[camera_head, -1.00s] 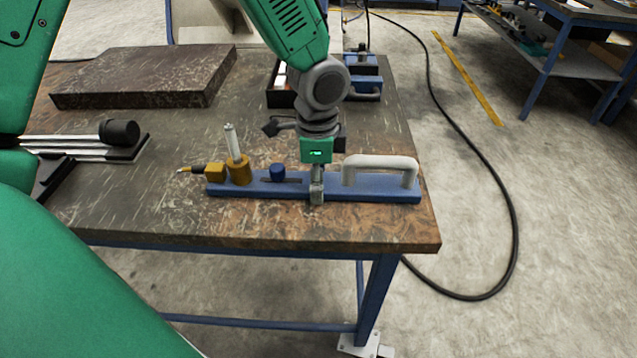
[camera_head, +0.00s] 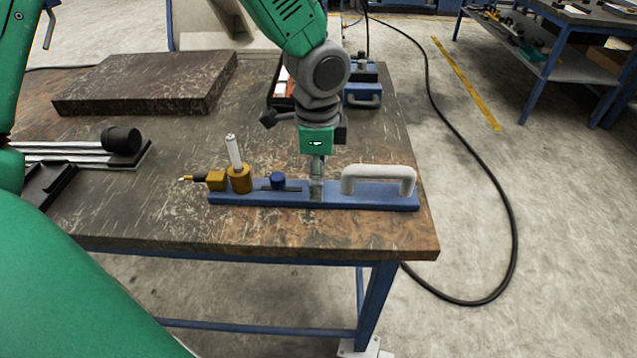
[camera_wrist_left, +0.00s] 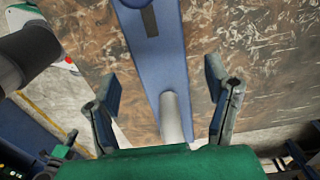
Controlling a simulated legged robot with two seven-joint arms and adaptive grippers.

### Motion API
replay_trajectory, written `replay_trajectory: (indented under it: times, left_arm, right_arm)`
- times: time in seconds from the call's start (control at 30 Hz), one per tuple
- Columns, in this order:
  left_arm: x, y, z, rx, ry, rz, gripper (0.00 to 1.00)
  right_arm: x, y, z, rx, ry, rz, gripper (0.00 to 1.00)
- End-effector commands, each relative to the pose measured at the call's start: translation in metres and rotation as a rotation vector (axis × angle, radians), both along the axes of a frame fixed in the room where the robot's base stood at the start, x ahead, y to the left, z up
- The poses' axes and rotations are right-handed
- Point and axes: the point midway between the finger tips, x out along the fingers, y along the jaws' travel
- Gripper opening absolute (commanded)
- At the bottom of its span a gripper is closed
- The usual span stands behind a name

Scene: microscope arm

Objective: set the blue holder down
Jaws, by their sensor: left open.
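The blue holder (camera_head: 365,198), a long flat bar, lies along the front edge of the table and appears to rest on it. It carries a white handle (camera_head: 378,173) on its right, a blue knob (camera_head: 278,181), and a brass-coloured part with a white rod (camera_head: 239,180) on its left. My left gripper (camera_head: 316,190) is over the bar's middle, just left of the handle. In the left wrist view its open fingers (camera_wrist_left: 165,105) stand on either side of the blue bar (camera_wrist_left: 160,60), with a pale post between them. My right gripper is not in view.
The table (camera_head: 150,225) has free room behind and left of the holder. A dark slab (camera_head: 140,85) lies at the back left. A black-ended tool on rails (camera_head: 85,148) is at the left. Blue boxes (camera_head: 362,92) stand at the back right.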

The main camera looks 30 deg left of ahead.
Motion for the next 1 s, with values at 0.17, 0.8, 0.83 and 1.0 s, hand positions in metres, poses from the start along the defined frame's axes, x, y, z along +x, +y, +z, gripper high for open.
replay_trajectory:
  times: [0.17, 0.8, 0.83, 1.0]
  left_arm:
    - [0.001, 0.0, 0.044, -0.002, -0.005, 0.0, 0.72]
    - [0.0, 0.0, 0.082, -0.001, 0.001, 0.0, 0.72]
    - [0.0, 0.0, 0.082, -0.001, 0.001, 0.0, 0.72]
    - [0.0, 0.0, 0.082, 0.0, 0.0, 0.0, 0.72]
  right_arm:
    - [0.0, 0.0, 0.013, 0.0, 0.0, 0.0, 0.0]
    - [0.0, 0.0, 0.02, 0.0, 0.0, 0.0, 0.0]
    - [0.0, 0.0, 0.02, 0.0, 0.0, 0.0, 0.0]
    - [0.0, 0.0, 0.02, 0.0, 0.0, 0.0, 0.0]
